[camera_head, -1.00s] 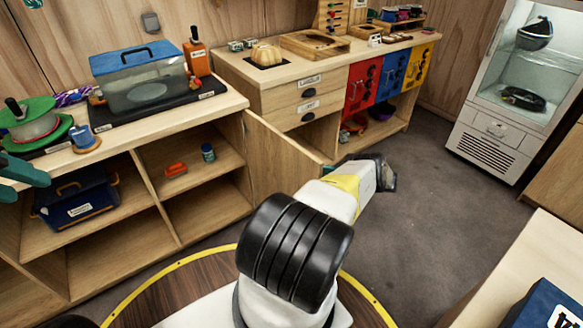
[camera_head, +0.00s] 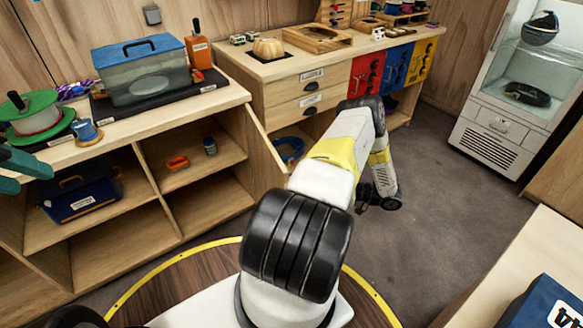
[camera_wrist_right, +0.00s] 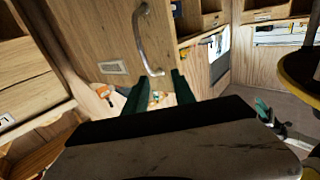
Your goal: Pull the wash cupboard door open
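The pale wood cupboard door (camera_head: 262,150) stands swung out from the corner between the left counter and the drawer unit in the head view. In the right wrist view a wood door panel (camera_wrist_right: 88,35) carries a curved metal handle (camera_wrist_right: 146,38) and a small label (camera_wrist_right: 112,67). My right gripper (camera_wrist_right: 160,80) has its two green fingers apart near the handle's lower end; I cannot tell whether they touch it. In the head view my right forearm hides its fingers. My left gripper (camera_head: 34,178) shows teal fingers apart and empty at the left edge.
The left counter (camera_head: 185,112) bears a blue-lided tank (camera_head: 145,75) and an orange bottle (camera_head: 198,48). A blue coil (camera_head: 290,149) shows beyond the door. A glass-fronted fridge (camera_head: 492,130) stands at the right. The grey floor (camera_head: 440,190) is clear between.

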